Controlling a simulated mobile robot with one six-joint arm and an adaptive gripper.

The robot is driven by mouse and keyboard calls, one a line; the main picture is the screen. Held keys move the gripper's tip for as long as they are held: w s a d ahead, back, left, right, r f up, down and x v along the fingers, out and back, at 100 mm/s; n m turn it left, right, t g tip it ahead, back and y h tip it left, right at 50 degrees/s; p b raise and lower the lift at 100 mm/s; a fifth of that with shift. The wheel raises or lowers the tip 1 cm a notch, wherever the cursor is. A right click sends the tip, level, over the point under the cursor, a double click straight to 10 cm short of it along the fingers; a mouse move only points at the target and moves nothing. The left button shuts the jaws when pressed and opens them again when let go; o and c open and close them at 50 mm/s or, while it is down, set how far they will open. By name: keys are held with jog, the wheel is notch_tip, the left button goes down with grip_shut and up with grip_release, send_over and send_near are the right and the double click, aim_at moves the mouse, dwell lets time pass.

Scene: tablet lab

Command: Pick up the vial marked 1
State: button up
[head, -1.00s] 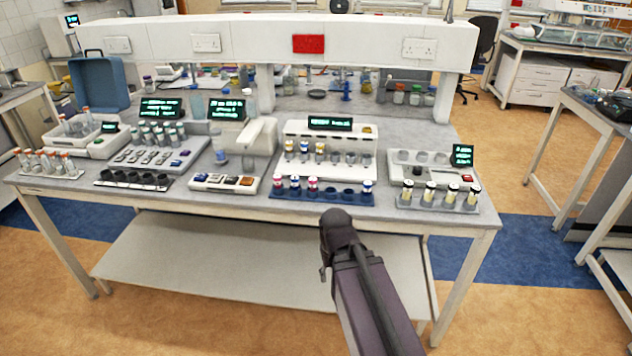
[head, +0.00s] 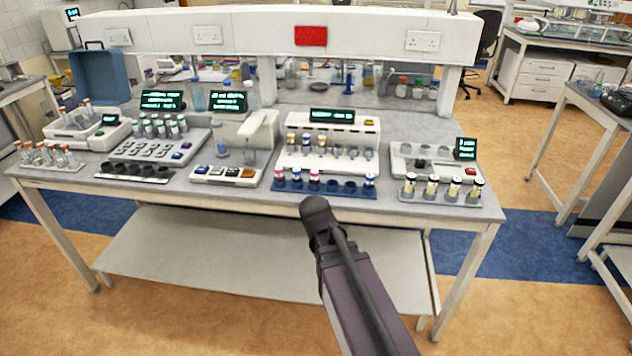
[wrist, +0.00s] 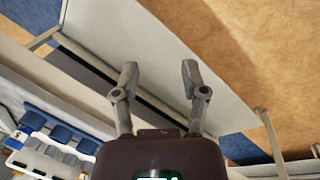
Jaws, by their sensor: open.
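Several small capped vials stand in the racks on the bench; their marks are too small to read, so I cannot tell which is marked 1. The blue rack (head: 284,186) at the front middle holds several vials, one with a pink cap (head: 314,178) and one with a blue cap (head: 369,183). Part of the blue rack also shows at the lower left of the wrist view (wrist: 80,122). My gripper (wrist: 160,72) is open and empty, above the floor and lower shelf in the wrist view. In the head view my arm's end is just in front of the bench edge; the fingers are hidden.
A white station (head: 330,148) with more vials stands behind the blue rack. A white overhead shelf (head: 360,30) spans the bench. Floor in front is clear.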

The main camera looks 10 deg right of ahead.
jog(key=w+a+r+n+t+h+b, duration=0.2)
jog(key=w+a+n+t+h, duration=0.1)
jog(key=w+n, duration=0.7)
jog(key=w+a+r+n+t+h+b, duration=0.3)
jog(key=w+a+n+t+h, duration=0.1)
jog(key=w+n, duration=0.6)
jog(key=shift+w+a+r+n+h, duration=0.4)
jog(key=shift+w+a+h, duration=0.35)
jog(key=shift+a, duration=0.35)
jog(key=shift+d, duration=0.15)
